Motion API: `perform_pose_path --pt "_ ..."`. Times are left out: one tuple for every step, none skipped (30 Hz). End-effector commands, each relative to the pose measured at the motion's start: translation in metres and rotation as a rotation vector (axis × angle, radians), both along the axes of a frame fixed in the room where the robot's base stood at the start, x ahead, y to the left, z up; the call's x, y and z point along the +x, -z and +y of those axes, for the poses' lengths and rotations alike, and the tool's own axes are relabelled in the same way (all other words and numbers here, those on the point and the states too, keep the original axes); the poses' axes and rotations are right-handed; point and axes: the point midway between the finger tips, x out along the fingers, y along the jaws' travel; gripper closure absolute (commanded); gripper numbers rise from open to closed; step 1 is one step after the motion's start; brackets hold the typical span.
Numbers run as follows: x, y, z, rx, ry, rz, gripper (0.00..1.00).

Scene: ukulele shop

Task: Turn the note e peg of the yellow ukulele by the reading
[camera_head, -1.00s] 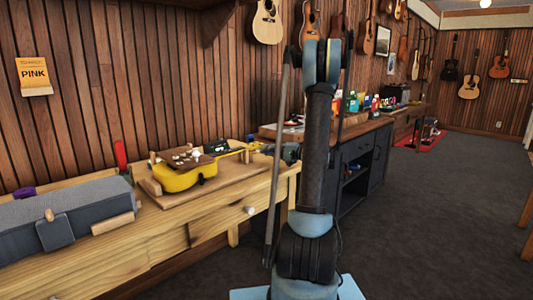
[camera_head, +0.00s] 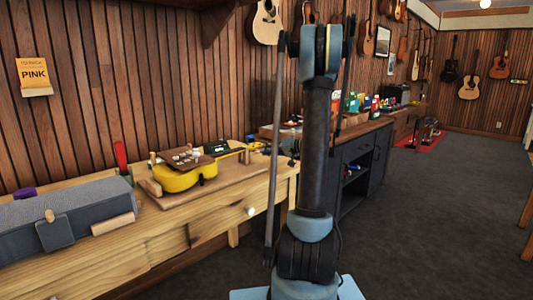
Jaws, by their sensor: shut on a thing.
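My gripper (camera_head: 279,147) is small and mostly hidden behind my arm, at the head end of the ukulele. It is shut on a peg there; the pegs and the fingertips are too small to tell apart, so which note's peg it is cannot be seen.
A grey padded case (camera_head: 75,212) lies on the bench at the left. A red object (camera_head: 121,155) stands by the wall. A dark cabinet (camera_head: 355,165) with small boxes on top stands beyond the bench. The floor at the right (camera_head: 440,220) is clear.

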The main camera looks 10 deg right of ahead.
Motion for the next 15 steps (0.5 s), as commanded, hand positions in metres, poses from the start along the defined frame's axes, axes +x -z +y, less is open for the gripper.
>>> perform_pose_path --pt "-0.0005 0.0013 -0.0009 -0.013 0.002 -0.004 1.0" --pt "-0.0005 0.0013 -0.0009 -0.018 0.002 -0.008 1.0" --pt "-0.0005 0.0014 -0.001 -0.023 0.002 -0.012 1.0" --pt "-0.0005 0.0014 -0.001 -0.026 0.002 -0.013 1.0" --pt "-0.0005 0.0014 -0.001 -0.029 0.002 -0.016 1.0" --pt "-0.0004 0.0014 -0.001 -0.032 0.002 -0.018 1.0" --pt "-0.0004 0.0014 -0.001 -0.033 0.002 -0.019 1.0" --pt "-0.0004 0.0014 -0.001 -0.034 0.002 -0.019 1.0" --pt "-0.0002 0.0015 -0.001 -0.035 0.002 -0.02 1.0" --pt "-0.0002 0.0015 -0.001 -0.035 0.002 -0.02 1.0" --pt "-0.0002 0.0015 -0.001 -0.035 0.002 -0.02 1.0" --pt "-0.0002 0.0015 -0.001 -0.035 0.002 -0.02 1.0" --pt "-0.0002 0.0015 -0.001 -0.035 0.002 -0.02 1.0" --pt "-0.0001 0.0014 -0.001 -0.034 0.002 -0.019 1.0" --pt "-0.0001 0.0014 -0.001 -0.034 0.002 -0.019 1.0"
